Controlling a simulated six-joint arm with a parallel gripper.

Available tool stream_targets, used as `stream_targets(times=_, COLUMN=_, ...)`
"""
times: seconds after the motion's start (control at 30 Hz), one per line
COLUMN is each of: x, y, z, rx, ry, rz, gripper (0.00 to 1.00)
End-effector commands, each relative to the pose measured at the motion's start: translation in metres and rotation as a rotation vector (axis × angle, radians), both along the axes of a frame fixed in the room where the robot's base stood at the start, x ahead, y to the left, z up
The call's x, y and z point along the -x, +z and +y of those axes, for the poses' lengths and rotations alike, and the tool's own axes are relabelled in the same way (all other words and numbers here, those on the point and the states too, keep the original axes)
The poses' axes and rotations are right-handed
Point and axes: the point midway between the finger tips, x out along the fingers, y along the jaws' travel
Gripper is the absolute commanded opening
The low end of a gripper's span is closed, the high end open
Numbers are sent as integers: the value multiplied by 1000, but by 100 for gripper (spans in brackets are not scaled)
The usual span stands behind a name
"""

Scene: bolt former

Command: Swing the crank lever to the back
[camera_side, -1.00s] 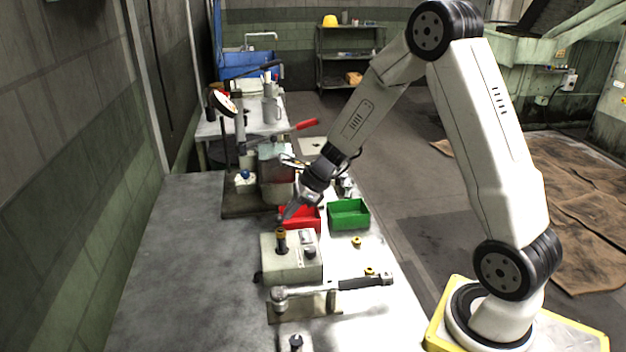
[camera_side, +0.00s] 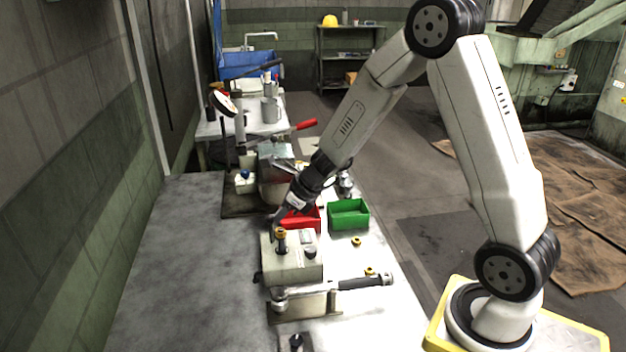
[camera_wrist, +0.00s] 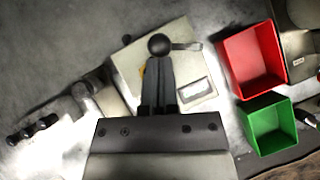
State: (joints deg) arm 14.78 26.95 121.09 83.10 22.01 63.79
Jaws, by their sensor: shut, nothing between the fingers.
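A grey box-shaped machine (camera_side: 298,268) stands on the bench, with a brass-collared post (camera_side: 281,236) on top. In the wrist view the machine (camera_wrist: 130,62) lies under my fingers. A black ball with a short grey bar, which looks like the crank lever (camera_wrist: 188,46), shows at my fingertips; whether they touch it I cannot tell. A small dark knob (camera_side: 257,277) shows low on the machine's left side. My gripper (camera_side: 277,218) is shut and empty, pointing down by the machine's back left; its fingers (camera_wrist: 160,75) cover part of the machine.
A red bin (camera_side: 304,222) and a green bin (camera_side: 349,215) stand behind the machine. A long dark-handled bar (camera_side: 350,284) lies across the front. A red-handled lever (camera_side: 304,125) and other equipment stand farther back. The bench (camera_side: 180,265) left of the machine is clear.

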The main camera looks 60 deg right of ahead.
Motion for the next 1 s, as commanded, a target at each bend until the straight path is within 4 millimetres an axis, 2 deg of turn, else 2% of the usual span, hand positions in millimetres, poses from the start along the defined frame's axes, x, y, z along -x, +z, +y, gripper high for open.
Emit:
stream_targets(times=0.3, x=-7, y=0, z=8, rx=0, ry=-172, rz=0, gripper=0)
stream_targets(times=1.0, x=-33, y=0, z=20, rx=0, ry=-165, rz=0, gripper=0)
